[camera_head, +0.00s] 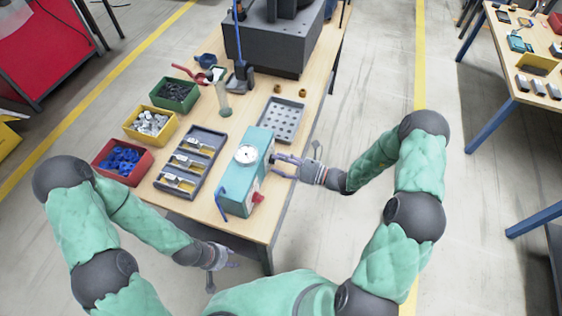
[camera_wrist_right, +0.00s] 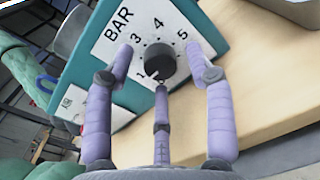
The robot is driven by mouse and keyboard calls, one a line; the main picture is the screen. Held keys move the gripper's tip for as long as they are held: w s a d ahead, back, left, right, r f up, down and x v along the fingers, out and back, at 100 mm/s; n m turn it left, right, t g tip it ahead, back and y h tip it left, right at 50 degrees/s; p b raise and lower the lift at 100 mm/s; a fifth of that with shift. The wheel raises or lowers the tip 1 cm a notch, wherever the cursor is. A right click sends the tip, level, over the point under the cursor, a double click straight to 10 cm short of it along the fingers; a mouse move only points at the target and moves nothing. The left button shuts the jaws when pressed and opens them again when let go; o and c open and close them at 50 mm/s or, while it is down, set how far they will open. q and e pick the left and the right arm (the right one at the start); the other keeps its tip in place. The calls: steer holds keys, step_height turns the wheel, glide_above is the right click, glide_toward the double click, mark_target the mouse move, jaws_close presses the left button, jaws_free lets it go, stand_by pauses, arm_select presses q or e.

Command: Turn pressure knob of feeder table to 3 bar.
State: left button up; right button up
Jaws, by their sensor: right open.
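The teal feeder box (camera_head: 262,142) stands on the table with a round white gauge (camera_head: 246,154) on top. In the right wrist view its white panel reads BAR, with the numbers 1, 3, 4 and 5 visible around a black pressure knob (camera_wrist_right: 160,62). The knob's white mark points to the lower left, near the 1. My right gripper (camera_head: 280,160) is at the box's right side. In the wrist view the right gripper (camera_wrist_right: 165,72) is open, its three fingers spread around the knob. My left gripper (camera_head: 230,262) hangs in front of the table edge; its finger state is unclear.
A grey tray (camera_head: 203,140) with metal parts lies left of the box. Red (camera_head: 101,156), yellow (camera_head: 128,128) and green (camera_head: 157,98) bins line the table's left side. A perforated tray (camera_head: 292,104) and a dark machine (camera_head: 262,48) stand behind. Floor right of the table is clear.

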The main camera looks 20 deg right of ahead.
jaws_close()
